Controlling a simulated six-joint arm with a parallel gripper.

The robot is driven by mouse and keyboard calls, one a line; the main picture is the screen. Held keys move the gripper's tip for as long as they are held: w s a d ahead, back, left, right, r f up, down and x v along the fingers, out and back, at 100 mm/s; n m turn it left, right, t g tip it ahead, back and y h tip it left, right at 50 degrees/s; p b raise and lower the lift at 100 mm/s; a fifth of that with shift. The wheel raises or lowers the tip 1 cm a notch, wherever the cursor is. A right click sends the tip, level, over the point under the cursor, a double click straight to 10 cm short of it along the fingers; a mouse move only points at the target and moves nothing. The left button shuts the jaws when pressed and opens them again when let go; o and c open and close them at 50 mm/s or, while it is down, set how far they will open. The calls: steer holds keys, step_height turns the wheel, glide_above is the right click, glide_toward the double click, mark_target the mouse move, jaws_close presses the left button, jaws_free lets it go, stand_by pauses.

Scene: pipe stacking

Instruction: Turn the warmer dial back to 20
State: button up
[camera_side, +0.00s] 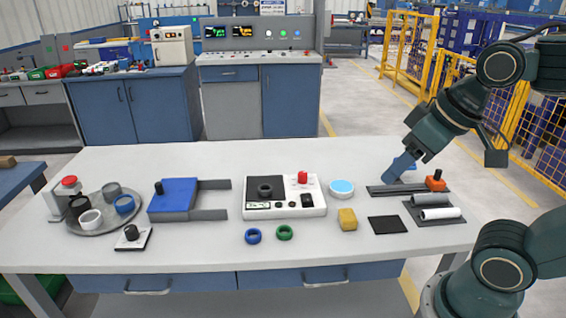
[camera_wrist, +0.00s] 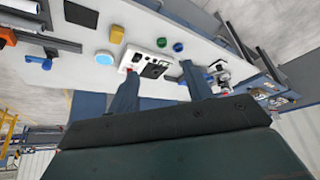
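A white box unit (camera_side: 285,211), which looks like the warmer, stands mid-table with a dark plate, a dark ring on it and a small display too small to read. A red knob (camera_side: 302,178) sits at its back right; I cannot tell whether this is the dial or what it reads. A separate small white plate with a black knob (camera_side: 131,232) lies at the front left. My gripper (camera_side: 392,177) is above the right side of the table, away from the unit. In the wrist view, its two fingers (camera_wrist: 158,70) are apart with nothing held between them; the unit (camera_wrist: 152,62) shows beyond.
A blue-white disc (camera_side: 342,188) and yellow block (camera_side: 347,219) stand right of the unit. Blue (camera_side: 253,236) and green (camera_side: 285,232) rings lie in front. A blue fixture (camera_side: 174,195) and round tray (camera_side: 92,228) are left. Pale pipes (camera_side: 437,213) lie at right.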

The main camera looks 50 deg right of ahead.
steer(key=w+d+r+m+g, duration=0.1)
steer(key=w+d+r+m, duration=0.15)
steer(key=w, duration=0.25)
steer(key=w+d+r+m, duration=0.1)
steer(key=w+m, duration=0.2)
steer(key=w, duration=0.3)
steer(key=m+g, duration=0.4)
steer(key=m, duration=1)
glide_above(303, 173)
step_height(303, 173, down, 18)
steer(key=shift+r, duration=0.1)
steer(key=shift+f, duration=6.9)
